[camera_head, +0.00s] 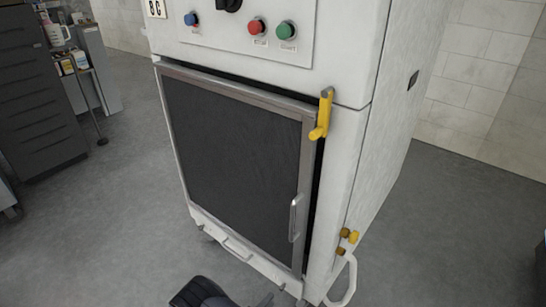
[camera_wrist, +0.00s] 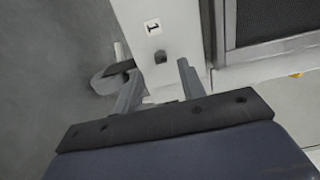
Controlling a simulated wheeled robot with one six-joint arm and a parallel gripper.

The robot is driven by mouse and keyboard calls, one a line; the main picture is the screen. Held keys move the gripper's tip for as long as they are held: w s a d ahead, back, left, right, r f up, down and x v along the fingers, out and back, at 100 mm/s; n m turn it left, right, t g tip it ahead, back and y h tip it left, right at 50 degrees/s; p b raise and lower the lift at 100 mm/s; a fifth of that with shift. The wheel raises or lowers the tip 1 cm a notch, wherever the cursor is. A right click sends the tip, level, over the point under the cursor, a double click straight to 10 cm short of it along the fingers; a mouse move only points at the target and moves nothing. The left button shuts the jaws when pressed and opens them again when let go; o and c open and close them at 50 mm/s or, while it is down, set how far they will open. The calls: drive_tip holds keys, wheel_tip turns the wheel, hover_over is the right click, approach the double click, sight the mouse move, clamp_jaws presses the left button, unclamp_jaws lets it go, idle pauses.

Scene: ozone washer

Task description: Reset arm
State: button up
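My gripper (camera_wrist: 158,84) is open in the wrist view, with its two grey fingers apart. I see nothing held between them. Beyond the fingers is a white panel (camera_wrist: 165,25) with a "1" label and a dark hole. In the head view a dark part of my arm shows at the bottom edge; the fingertips cannot be made out there. The white ozone washer (camera_head: 350,165) stands in front of me. Its dark door (camera_head: 235,150) has a dark gap along its right side; I cannot tell whether it is fully shut. A yellow latch (camera_head: 323,115) sits at its upper right.
The washer has a blue button (camera_head: 191,19), a red button (camera_head: 256,27) and a green button (camera_head: 285,30). Yellow fittings (camera_head: 349,236) and a white handle (camera_head: 345,285) stick out low on the right. A dark drawer cabinet (camera_head: 35,95) stands left.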

sight(281, 290)
drive_tip(key=p+v, duration=0.1)
drive_tip(key=v, duration=0.4)
drive_tip(key=b+x, duration=0.3)
drive_tip(key=x, duration=0.8)
drive_tip(key=shift+d+f, duration=0.1)
drive_tip(key=shift+s+m, duration=0.1)
drive_tip(key=shift+m, duration=0.7)
drive_tip(key=m, duration=0.7)
drive_tip(key=shift+r, duration=0.2)
drive_tip(key=m, duration=0.5)
drive_tip(key=shift+s+m, duration=0.1)
drive_tip(key=shift+m, duration=2.2)
drive_tip(key=shift+r, duration=0.1)
